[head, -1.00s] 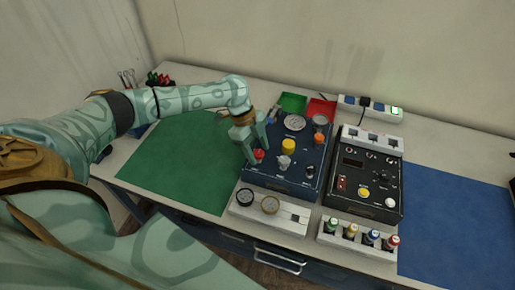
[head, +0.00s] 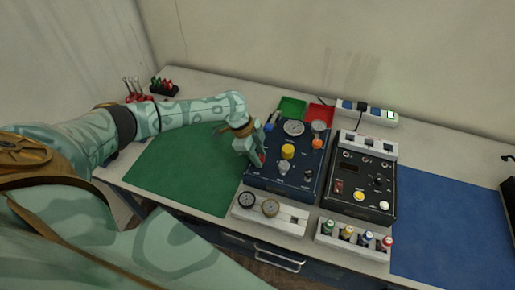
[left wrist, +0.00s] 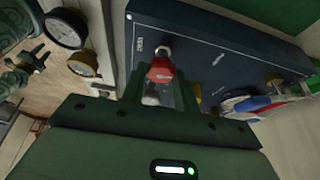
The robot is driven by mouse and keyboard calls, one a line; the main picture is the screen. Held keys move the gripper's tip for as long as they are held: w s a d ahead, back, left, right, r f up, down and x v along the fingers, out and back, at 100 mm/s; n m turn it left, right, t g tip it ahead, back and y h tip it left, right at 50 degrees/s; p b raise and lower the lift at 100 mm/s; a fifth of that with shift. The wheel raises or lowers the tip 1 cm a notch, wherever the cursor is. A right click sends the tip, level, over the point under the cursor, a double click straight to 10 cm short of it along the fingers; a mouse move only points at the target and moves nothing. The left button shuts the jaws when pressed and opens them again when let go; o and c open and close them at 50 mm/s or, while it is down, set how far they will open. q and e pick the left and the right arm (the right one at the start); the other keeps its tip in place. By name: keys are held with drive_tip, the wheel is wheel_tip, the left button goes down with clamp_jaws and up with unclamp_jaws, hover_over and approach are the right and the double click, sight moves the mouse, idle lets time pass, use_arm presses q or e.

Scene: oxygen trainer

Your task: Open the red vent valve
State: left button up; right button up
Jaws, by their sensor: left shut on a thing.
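The red vent valve (left wrist: 160,70) is a small red knob on the dark blue panel (left wrist: 215,40). In the left wrist view it sits between the two fingers of my left gripper (left wrist: 158,88), which is shut on it. In the head view my left gripper (head: 256,160) is at the left edge of the blue panel (head: 290,187), and its fingers hide most of the red knob. The valve's exact turn angle cannot be told.
The blue panel also bears a yellow knob (head: 288,151), a gauge (head: 293,128) and an orange knob (head: 317,143). A black power unit (head: 345,197) stands to its right. A white block with two gauges (head: 285,222) lies in front. The green mat (head: 175,165) is clear.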

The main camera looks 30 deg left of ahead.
use_arm(q)
drive_tip(key=n+t+y+p, duration=0.1)
drive_tip(key=n+p, duration=0.3)
drive_tip(key=p, duration=0.1)
drive_tip(key=n+t+y+p, duration=0.1)
drive_tip(key=n+p, duration=0.3)
drive_tip(key=p, duration=0.1)
drive_tip(key=n+t+y+p, duration=0.1)
drive_tip(key=n+p, duration=0.3)
drive_tip(key=p, duration=0.1)
drive_tip(key=shift+s+d+r+n, duration=0.2)
drive_tip(key=shift+d+n, duration=0.1)
drive_tip(key=shift+n, duration=0.1)
drive_tip(key=shift+n+y+p, duration=0.6)
drive_tip(key=shift+n+p, duration=0.3)
drive_tip(key=shift+f+n+y+p, duration=0.1)
drive_tip(key=shift+n+y+p, duration=0.25)
drive_tip(key=shift+n, duration=0.55)
drive_tip(key=shift+d+f+n+y+p, duration=0.1)
drive_tip(key=shift+n+y+p, duration=0.3)
drive_tip(key=shift+n, duration=0.7)
drive_tip(key=shift+w+n+y, duration=0.1)
drive_tip(key=shift+n+y, duration=0.35)
drive_tip(key=shift+n, duration=0.55)
drive_tip(key=o, duration=1)
